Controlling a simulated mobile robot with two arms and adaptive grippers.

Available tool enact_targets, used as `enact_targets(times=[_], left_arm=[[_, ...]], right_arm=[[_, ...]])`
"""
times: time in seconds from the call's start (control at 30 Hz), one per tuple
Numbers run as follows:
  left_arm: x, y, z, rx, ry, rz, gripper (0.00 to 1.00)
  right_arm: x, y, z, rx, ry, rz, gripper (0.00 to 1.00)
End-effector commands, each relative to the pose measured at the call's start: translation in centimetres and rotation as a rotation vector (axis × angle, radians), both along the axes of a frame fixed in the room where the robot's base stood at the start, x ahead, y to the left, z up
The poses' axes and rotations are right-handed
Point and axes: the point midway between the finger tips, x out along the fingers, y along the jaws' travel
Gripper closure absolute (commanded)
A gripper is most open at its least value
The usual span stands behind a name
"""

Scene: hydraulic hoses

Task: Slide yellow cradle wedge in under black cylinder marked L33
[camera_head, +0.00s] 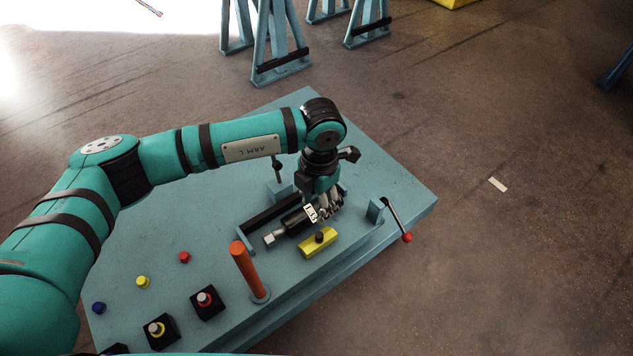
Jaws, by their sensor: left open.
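The black cylinder (294,222) with a white label lies on the teal bench, its pale rod end pointing left. The label's text is too small to read surely. The yellow cradle wedge (312,246), with a dark knob on top, sits on the bench just in front of the cylinder, apart from its underside as far as I can see. My left gripper (329,210) points down at the cylinder's right end, fingers open. The fingers hide that end, and I cannot tell whether they touch it. My right gripper is not in view.
An orange post (246,268) stands on the teal bench (395,180) left of the wedge. A lever with a red knob (406,238) sticks out at the right edge. Black boxes with capped fittings (207,303) and coloured caps (142,282) occupy the front left.

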Motion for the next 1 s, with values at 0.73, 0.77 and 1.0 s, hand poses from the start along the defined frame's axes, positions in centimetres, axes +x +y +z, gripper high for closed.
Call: enact_targets(times=[0.73, 0.77, 1.0], left_arm=[[0.0, 0.0, 5.2, -0.001, -0.001, 0.000, 0.56], [0.0, 0.0, 5.4, 0.001, -0.001, 0.000, 0.56], [0.0, 0.0, 6.0, 0.001, 0.000, 0.000, 0.56]], right_arm=[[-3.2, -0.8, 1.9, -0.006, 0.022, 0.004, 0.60], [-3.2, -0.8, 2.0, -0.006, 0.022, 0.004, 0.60], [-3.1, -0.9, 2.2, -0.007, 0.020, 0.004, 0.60]])
